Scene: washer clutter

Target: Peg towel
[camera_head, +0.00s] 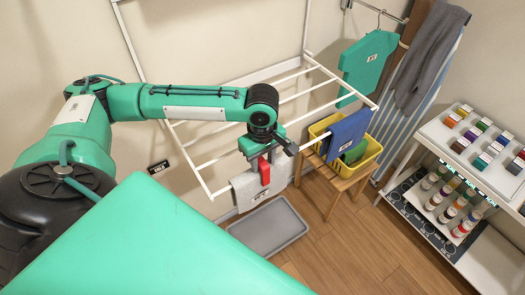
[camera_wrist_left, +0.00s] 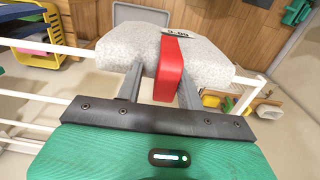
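A pale grey towel (camera_head: 246,191) hangs over the front rail of the white drying rack (camera_head: 202,182). A red peg (camera_head: 264,171) sits upright across the towel at the rail. In the left wrist view the same peg (camera_wrist_left: 168,70) stands over the folded towel (camera_wrist_left: 210,62). My left gripper (camera_wrist_left: 159,88) is at the towel, with one finger on each side of the peg. A gap shows between the left-hand finger and the peg, so the gripper looks open around it. The peg's lower end is partly hidden. My right gripper is not in view.
A blue cloth (camera_head: 348,130) hangs at the rack's right corner, above a yellow basket (camera_head: 370,152) on a wooden stool (camera_head: 336,185). A grey tray (camera_head: 268,230) lies on the floor below the towel. A white shelf cart (camera_head: 410,190) stands at right.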

